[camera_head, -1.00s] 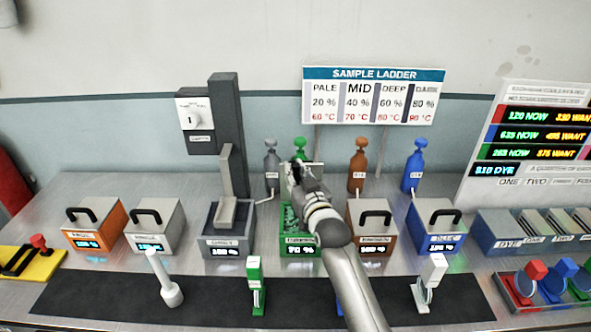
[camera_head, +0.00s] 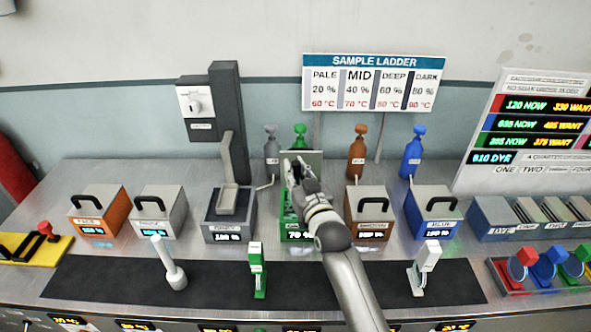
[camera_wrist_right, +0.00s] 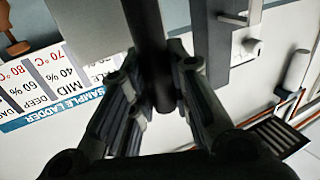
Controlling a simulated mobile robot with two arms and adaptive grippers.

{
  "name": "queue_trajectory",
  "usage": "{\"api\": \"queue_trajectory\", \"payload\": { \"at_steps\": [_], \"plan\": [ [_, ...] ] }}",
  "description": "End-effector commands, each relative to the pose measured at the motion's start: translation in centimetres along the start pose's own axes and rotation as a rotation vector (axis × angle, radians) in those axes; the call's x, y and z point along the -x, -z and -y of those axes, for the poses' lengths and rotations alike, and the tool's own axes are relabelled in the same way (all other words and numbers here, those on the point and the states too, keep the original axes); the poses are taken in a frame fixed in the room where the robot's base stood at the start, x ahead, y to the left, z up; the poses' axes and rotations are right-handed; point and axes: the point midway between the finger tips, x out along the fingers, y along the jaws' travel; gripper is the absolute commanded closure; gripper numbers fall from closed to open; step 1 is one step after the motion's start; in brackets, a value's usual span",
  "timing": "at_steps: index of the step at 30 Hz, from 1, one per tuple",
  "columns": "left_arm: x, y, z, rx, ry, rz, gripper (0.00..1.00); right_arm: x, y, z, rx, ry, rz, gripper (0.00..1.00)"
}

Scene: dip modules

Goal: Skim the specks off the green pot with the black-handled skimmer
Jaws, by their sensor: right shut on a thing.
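The green pot (camera_head: 287,212) stands in the middle row on the steel bench, with green contents and a 70 % readout on its front. My right arm hides much of it. My right gripper (camera_head: 297,170) is above the pot's back part. In the right wrist view my right gripper (camera_wrist_right: 163,98) is shut on a straight black handle (camera_wrist_right: 150,40), which looks like the skimmer's. The skimmer's head is hidden, and I cannot make out specks. A pale plate (camera_head: 315,160) stands upright just behind the gripper. My left gripper is out of view.
An orange pot (camera_head: 97,212) and several other lidded pots flank the green one. Bottles, including a green one (camera_head: 300,137), stand behind. A dark mat (camera_head: 205,290) in front holds a white tool (camera_head: 168,262) and a green-handled tool (camera_head: 257,270). A sample ladder sign (camera_head: 373,82) is on the wall.

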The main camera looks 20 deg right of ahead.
Motion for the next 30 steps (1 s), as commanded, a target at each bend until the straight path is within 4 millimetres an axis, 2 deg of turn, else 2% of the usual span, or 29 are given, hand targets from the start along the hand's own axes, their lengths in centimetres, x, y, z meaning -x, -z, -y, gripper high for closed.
{"api": "queue_trajectory", "payload": {
  "at_steps": [7,20,30],
  "plan": [
    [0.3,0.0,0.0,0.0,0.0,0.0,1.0,0.1,0.2,-0.5,0.0,0.0,-0.002,1.0],
    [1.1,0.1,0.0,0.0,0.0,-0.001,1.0,1.0,0.2,-2.9,0.002,0.0,-0.002,1.0],
    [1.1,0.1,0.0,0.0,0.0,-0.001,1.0,1.0,0.1,-3.0,0.0,0.0,-0.003,1.0]
  ]
}}
